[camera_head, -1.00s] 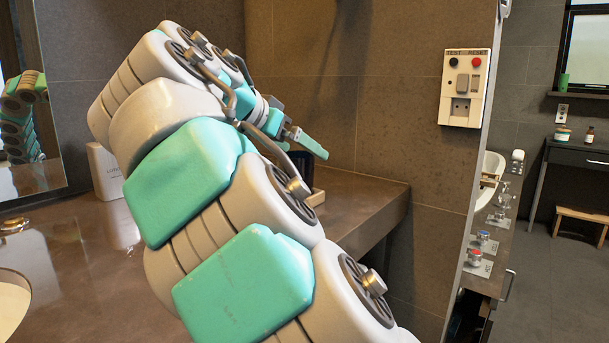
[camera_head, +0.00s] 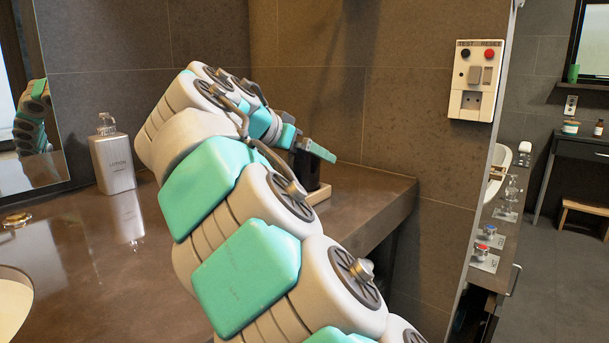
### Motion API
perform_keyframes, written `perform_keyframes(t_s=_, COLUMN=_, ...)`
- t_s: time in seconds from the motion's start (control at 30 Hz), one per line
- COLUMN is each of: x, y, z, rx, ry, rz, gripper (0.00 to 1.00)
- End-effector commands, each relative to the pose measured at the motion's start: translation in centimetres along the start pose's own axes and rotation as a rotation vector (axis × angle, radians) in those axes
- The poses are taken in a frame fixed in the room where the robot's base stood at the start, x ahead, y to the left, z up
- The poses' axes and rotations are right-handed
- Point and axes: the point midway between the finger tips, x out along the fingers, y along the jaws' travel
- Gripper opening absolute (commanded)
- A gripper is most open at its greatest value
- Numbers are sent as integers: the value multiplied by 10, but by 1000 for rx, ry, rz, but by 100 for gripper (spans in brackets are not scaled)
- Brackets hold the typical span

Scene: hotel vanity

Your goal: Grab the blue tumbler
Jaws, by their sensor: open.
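A dark, nearly black-blue cup-like object (camera_head: 307,172), probably the blue tumbler, stands upright near the right end of the counter. It is partly hidden behind my gripper and arm. My gripper (camera_head: 318,150) is open, with a teal finger showing in front of the upper part of this object. The other finger is hard to make out. I cannot tell whether the fingers touch the object or are apart from it. Nothing is visibly held.
The brown counter (camera_head: 100,260) holds a lotion bottle (camera_head: 113,162) at left, with a basin (camera_head: 12,305) at lower left. A tiled wall stands close behind. The counter's right edge is near the tray.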

Motion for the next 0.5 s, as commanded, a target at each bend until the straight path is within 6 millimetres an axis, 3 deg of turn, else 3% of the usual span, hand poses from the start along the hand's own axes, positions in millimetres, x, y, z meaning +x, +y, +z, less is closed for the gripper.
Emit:
perform_keyframes(t_s=0.13, x=19, y=1, z=-1, rx=0, ry=-1, rz=3, gripper=100)
perform_keyframes(t_s=0.37, x=20, y=0, z=0, rx=0, ry=0, rz=0, gripper=100)
perform_keyframes(t_s=0.5, x=20, y=0, z=0, rx=0, ry=0, rz=0, gripper=84)
